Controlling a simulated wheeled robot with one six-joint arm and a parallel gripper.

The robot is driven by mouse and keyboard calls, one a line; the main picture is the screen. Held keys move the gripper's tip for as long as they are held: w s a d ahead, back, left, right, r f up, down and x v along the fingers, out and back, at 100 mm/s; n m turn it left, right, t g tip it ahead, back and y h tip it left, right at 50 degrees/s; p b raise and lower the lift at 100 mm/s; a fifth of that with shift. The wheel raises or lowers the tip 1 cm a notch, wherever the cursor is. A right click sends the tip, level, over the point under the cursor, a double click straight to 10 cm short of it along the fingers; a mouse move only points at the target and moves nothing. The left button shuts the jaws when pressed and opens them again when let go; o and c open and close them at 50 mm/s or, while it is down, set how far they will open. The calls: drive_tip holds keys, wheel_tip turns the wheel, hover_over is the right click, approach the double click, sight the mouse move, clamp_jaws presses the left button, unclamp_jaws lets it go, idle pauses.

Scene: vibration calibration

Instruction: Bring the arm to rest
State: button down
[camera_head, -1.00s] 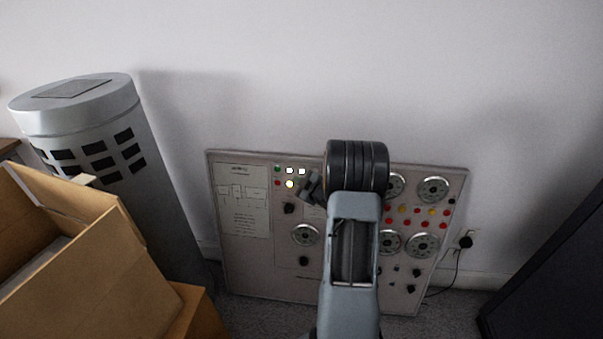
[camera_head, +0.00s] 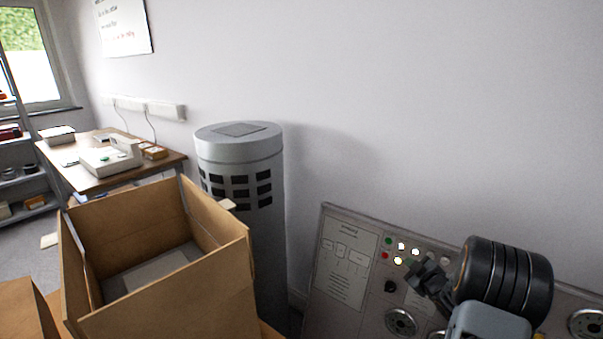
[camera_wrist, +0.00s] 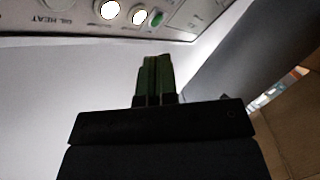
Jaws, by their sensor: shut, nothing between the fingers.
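My gripper (camera_head: 428,278) shows in the head view at the lower right, small and dark at the end of my arm, in front of a grey control panel (camera_head: 338,303). In the wrist view my gripper's fingers (camera_wrist: 154,78) are together with nothing between them. The panel's edge with lit round lamps, a green button and lettering shows at the top of the wrist view (camera_wrist: 185,16). Part of the panel is hidden behind my arm in the head view.
An open cardboard box (camera_head: 215,290) stands at the lower left, before a grey cylinder (camera_head: 240,150) with dark vents. A desk (camera_head: 165,163) with a device (camera_head: 110,158) stands farther left, near shelves (camera_head: 25,190). The white wall (camera_head: 400,110) rises behind the panel.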

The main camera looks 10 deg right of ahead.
drive_tip(key=s+d+f+m+g+h, duration=0.4)
drive_tip(key=s+f+m+g, duration=0.1)
drive_tip(key=f, duration=0.1)
drive_tip(key=s+a+r+m+g+p, duration=0.2)
drive_tip(key=s+a+r+m+g, duration=0.1)
drive_tip(key=s+g, duration=0.15)
drive_tip(key=s+a+r+g+y+p, duration=0.1)
drive_tip(key=s+a+r+p, duration=0.5)
drive_tip(key=a+r, duration=0.7)
drive_tip(key=s+a+r+g+y+p, duration=0.1)
drive_tip(key=s+a+r+p, duration=0.5)
drive_tip(key=a+r, duration=0.8)
drive_tip(key=shift+s+a+y, duration=0.15)
drive_tip(key=shift+s+y, duration=0.55)
drive_tip(key=shift+s, duration=0.3)
drive_tip(key=shift+d, duration=0.2)
